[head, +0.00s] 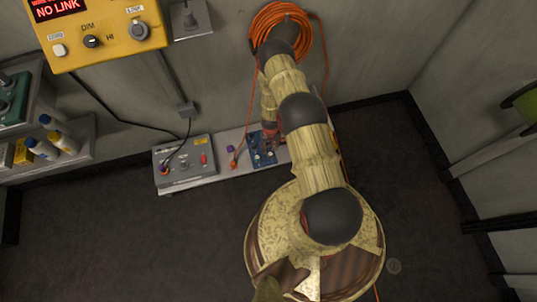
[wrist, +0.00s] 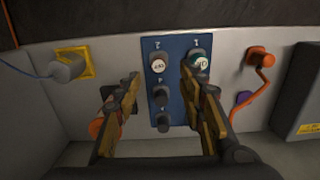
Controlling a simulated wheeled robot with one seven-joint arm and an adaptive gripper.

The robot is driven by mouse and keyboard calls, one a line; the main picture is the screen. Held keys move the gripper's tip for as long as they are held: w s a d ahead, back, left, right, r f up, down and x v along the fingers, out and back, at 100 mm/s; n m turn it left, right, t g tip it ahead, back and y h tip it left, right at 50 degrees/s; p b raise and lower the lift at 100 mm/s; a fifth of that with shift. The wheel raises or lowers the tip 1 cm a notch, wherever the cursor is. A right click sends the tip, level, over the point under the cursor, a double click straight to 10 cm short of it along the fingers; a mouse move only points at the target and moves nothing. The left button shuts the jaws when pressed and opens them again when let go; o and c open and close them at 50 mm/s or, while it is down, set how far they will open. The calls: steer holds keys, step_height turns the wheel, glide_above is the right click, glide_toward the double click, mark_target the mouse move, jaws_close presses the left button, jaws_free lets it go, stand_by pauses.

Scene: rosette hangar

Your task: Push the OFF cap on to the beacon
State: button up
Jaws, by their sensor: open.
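A blue panel (wrist: 178,104) faces my gripper (wrist: 160,78) in the wrist view. It bears a white-faced round cap (wrist: 158,65) at top left and a teal-rimmed one (wrist: 199,63) at top right, partly behind my right finger. Their lettering is too small to read surely, so I cannot tell which is the OFF cap. Dark round posts (wrist: 161,95) stand lower on the panel. I cannot identify the beacon. My gripper is open, its fingers apart in front of the panel, with nothing seen between them. In the head view the blue panel (head: 262,158) is partly hidden by my arm.
An orange plug and cable (wrist: 262,60) are right of the panel, near a grey box (wrist: 301,90). A grey connector on a yellow plate (wrist: 72,65) is left. A grey control box (head: 184,165) and coiled orange hose (head: 262,22) show in the head view.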

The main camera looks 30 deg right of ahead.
mark_target(270, 154)
steer(key=shift+w+d, duration=0.15)
steer(key=shift+w, duration=0.05)
steer(key=shift+f+b, duration=1.3)
steer(key=shift+f, duration=3.2)
jaws_close()
steer(key=shift+r, duration=0.15)
steer(key=shift+r+p, duration=1.95)
steer(key=shift+r, duration=0.9)
